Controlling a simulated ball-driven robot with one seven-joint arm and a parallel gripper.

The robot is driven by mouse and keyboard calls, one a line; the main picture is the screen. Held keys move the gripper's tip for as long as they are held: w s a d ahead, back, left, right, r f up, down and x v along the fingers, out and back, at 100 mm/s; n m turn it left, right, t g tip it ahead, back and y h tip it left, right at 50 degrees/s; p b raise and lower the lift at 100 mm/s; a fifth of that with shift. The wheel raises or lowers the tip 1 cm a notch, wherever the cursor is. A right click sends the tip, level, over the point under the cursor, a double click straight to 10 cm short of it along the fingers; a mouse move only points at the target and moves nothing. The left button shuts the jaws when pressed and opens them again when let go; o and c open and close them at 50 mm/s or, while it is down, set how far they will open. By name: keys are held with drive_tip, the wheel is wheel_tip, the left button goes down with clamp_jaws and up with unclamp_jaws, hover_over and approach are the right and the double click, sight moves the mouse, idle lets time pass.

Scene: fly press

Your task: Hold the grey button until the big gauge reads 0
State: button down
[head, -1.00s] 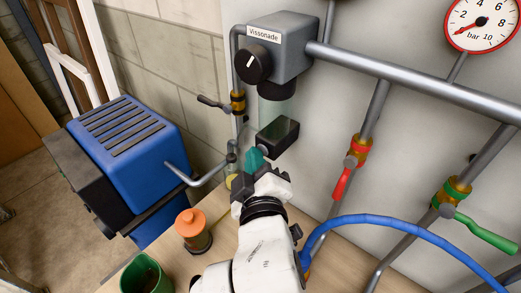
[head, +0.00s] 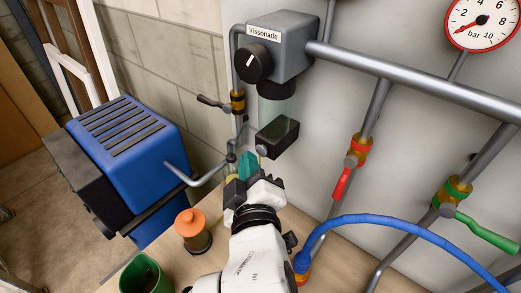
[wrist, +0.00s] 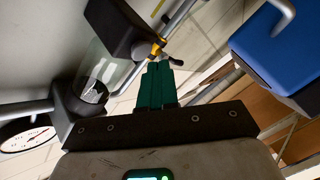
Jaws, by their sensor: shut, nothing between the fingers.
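The grey button (head: 262,151) is a small round knob on the lower left of the black block (head: 280,136) under the clear cylinder. My gripper (head: 247,160) has teal fingers, shut and empty, just left of and below the button in the head view. They look apart from it, though the depth is hard to judge. The wrist view shows the closed fingers (wrist: 158,72) beside the black block (wrist: 115,28). The big gauge (head: 483,22), red-rimmed and white, is cut by the top edge; its red needle points lower left, below the 2, near the low end.
A grey box with a black dial (head: 252,63) is above. A red-handled valve (head: 348,170), a green-handled valve (head: 480,228) and a blue hose (head: 400,222) are right. A blue machine (head: 130,150), an orange-topped jar (head: 193,230) and a green cup (head: 145,275) are left.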

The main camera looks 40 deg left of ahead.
drive_tip(key=shift+s, duration=0.1)
drive_tip(key=shift+s+a+b, duration=0.2)
drive_tip(key=shift+s+b, duration=0.2)
drive_tip(key=shift+s, duration=2)
